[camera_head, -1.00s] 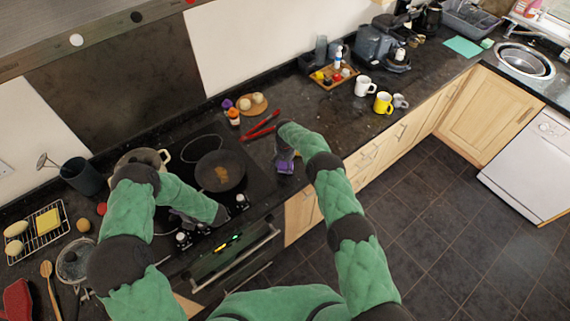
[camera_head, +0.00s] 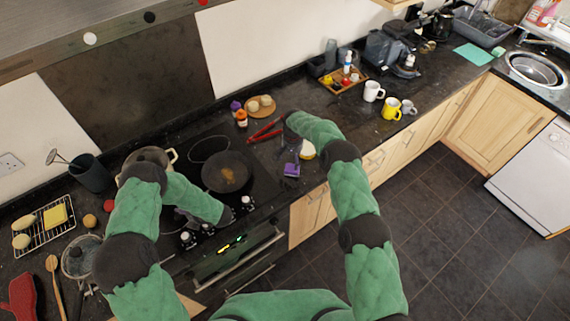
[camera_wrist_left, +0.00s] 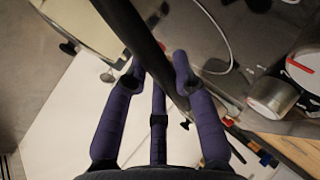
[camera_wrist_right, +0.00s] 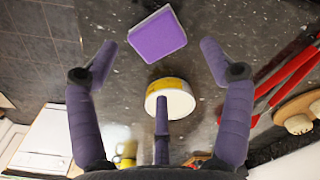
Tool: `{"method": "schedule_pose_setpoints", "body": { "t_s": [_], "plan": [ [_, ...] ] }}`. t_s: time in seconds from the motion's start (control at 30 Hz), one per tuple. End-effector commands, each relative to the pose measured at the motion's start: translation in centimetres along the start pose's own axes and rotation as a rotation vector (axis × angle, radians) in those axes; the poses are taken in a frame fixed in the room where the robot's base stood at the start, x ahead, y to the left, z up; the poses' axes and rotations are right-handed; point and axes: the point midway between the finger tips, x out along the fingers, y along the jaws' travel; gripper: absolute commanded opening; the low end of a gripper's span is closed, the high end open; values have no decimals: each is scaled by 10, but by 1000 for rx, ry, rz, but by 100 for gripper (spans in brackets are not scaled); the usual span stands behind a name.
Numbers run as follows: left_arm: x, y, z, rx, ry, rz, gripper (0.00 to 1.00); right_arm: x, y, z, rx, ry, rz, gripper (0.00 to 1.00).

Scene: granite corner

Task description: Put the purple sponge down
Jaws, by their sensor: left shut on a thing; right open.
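The purple sponge (camera_head: 291,169) lies on the dark counter just right of the hob, near the front edge. It also shows in the right wrist view (camera_wrist_right: 158,36), flat on the counter with a paler edge. My right gripper (camera_wrist_right: 158,58) is open and empty, its fingers spread apart to either side of the sponge and back from it. My left gripper (camera_wrist_left: 155,62) is shut on the dark handle (camera_wrist_left: 140,38), apparently that of the frying pan (camera_head: 227,173) on the hob.
A white and yellow round item (camera_wrist_right: 178,100) stands close to the sponge; red tongs (camera_head: 266,132) lie behind. Bottles (camera_head: 241,118) and a round board (camera_head: 262,108) stand at the back. Mugs (camera_head: 373,91) are to the right.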

Motion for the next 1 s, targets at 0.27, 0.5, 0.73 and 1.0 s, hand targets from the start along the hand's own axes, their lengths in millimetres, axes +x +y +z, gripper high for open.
{"method": "schedule_pose_setpoints", "body": {
  "t_s": [0.27, 0.5, 0.73, 1.0],
  "plan": [
    [0, 0, 0, 0, 0, -1, 0, -43, 0, 0, 0, 0, 0, 80],
    [0, 0, 0, 0, 0, -1, 0, -49, 1, 4, -6, -7, -7, 80],
    [0, 0, 0, 0, 0, -1, 0, -15, 8, 37, -51, -35, -74, 80],
    [0, 0, 0, 0, 0, -1, 0, 29, 22, 108, -94, -65, -190, 80]
  ]
}}
